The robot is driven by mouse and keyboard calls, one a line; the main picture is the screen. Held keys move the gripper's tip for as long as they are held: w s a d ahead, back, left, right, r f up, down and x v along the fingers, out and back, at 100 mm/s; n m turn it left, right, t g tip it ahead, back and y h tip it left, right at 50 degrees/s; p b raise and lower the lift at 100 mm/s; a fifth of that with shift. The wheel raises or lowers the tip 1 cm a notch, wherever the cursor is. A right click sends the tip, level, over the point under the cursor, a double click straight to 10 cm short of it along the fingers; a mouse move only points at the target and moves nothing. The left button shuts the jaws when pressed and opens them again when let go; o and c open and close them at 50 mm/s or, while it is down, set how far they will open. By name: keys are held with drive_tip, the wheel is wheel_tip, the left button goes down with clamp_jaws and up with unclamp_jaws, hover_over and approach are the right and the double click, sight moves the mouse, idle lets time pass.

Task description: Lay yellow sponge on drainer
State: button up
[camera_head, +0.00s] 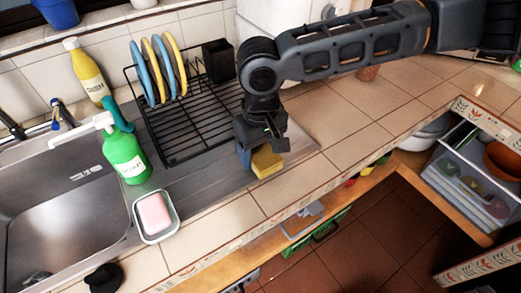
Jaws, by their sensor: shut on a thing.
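The yellow sponge (267,162) is held at the lower end of my gripper (262,150), over the metal drainboard's right side near the counter's front edge. My gripper is shut on it; the fingers partly hide it. I cannot tell whether the sponge touches the surface below. The drainer is a black wire rack (190,122) just left of my gripper. It has blue and yellow plates (164,69) upright at its back and a black cutlery holder (218,60) at its back right. The front part of the rack is bare.
A green soap bottle (124,155) stands left of the drainer. A pink soap bar in a dish (154,214) lies in front of it. The steel sink (60,200) and a yellow bottle (86,72) are at left. Tiled counter (345,120) is clear at right.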

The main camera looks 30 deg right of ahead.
sight(261, 151)
drive_tip(key=shift+f, duration=0.2)
drive_tip(key=o, duration=1)
drive_tip(key=shift+f, duration=0.1)
wheel_tip(261, 151, up, 12)
